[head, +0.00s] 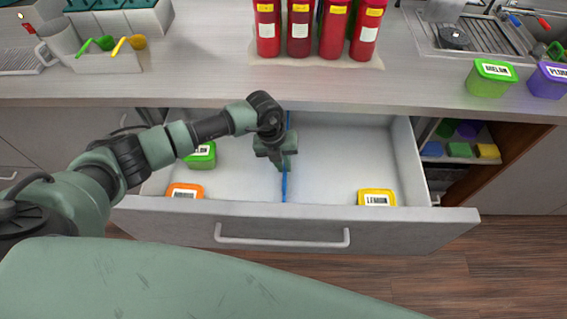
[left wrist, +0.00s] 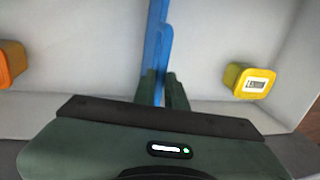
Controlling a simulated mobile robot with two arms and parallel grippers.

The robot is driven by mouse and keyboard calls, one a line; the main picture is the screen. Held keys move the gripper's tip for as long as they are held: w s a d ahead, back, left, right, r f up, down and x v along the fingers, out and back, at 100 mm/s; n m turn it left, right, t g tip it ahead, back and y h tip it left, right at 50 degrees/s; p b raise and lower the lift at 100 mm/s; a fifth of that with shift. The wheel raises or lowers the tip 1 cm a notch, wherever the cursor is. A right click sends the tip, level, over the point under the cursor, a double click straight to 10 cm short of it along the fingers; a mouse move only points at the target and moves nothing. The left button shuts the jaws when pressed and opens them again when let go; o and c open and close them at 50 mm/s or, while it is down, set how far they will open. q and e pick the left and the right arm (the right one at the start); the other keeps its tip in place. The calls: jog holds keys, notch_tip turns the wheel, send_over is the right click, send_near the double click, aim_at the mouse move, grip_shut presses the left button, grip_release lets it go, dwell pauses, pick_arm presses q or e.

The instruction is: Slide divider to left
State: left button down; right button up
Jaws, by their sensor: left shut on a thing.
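A thin blue divider (head: 284,187) stands front to back across the open white drawer (head: 335,150), a little left of the drawer's middle. My left gripper (head: 284,164) reaches down into the drawer and is shut on the divider. In the left wrist view, the blue divider (left wrist: 157,50) runs up from between the two dark green fingers (left wrist: 164,92). Part of the divider is hidden behind my gripper in the head view. My right gripper is not in view.
Left of the divider sit a green container (head: 202,156) and an orange container (head: 185,191). Right of it is a yellow LEMON container (head: 376,198). The drawer floor beside the divider is clear. Red bottles (head: 333,30) stand on the counter (head: 205,70) behind.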

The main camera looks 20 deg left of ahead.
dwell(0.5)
pick_arm(q)
jog(key=s+a, duration=0.3)
jog(key=a, duration=0.9)
jog(key=shift+s, duration=0.1)
jog(key=c, duration=1.5)
grip_release()
jog(key=shift+o, duration=0.2)
jog(key=shift+s+a, duration=0.1)
jog(key=shift+s, duration=0.05)
jog(key=shift+r, duration=0.1)
